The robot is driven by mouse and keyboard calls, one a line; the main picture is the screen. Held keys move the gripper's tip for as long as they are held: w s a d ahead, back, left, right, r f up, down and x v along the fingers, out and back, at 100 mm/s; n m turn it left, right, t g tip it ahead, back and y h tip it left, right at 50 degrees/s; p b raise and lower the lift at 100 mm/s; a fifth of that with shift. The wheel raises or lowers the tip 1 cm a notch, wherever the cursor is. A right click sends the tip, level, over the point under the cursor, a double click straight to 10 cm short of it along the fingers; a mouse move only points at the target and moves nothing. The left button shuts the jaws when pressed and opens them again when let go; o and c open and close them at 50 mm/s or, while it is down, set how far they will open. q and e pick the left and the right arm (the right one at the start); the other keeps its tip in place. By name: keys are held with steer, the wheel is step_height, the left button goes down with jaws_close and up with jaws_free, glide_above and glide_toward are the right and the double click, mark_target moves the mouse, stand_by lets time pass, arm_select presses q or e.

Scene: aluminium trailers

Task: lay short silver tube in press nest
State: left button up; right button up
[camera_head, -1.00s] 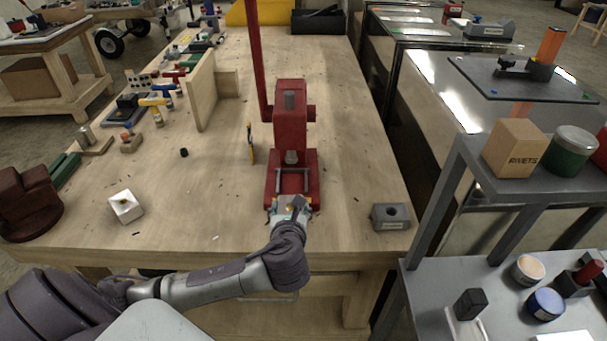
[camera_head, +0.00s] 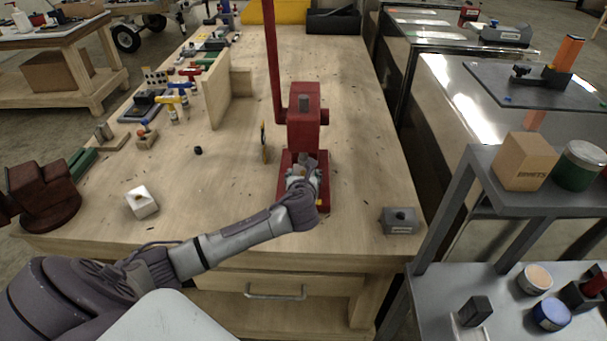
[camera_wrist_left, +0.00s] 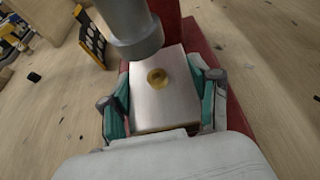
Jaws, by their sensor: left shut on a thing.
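My left gripper (camera_head: 302,183) is at the front of the red press (camera_head: 304,130), over its base. In the left wrist view the gripper's teal fingers (camera_wrist_left: 164,100) are shut on the sides of a silver, square-faced piece (camera_wrist_left: 153,106), which looks to be the short silver tube. A round brass spot (camera_wrist_left: 157,78) shows on its upper face. The grey press ram (camera_wrist_left: 135,35) is just above and beyond the piece. The nest is hidden by the gripper and the piece, so I cannot tell whether the piece touches it. My right gripper is not in view.
A yellow-edged upright piece (camera_head: 264,144) stands left of the press. A white block (camera_head: 142,203) lies at the left of the bench and a grey block (camera_head: 400,220) at its right. A wooden upright board (camera_head: 216,95) stands further back. The bench around the press is mostly clear.

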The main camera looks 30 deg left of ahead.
arm_select(q)
steer(key=o, duration=1.5)
steer(key=shift+w+f, duration=0.1)
steer(key=v, duration=1.2)
steer(key=shift+a, duration=0.1)
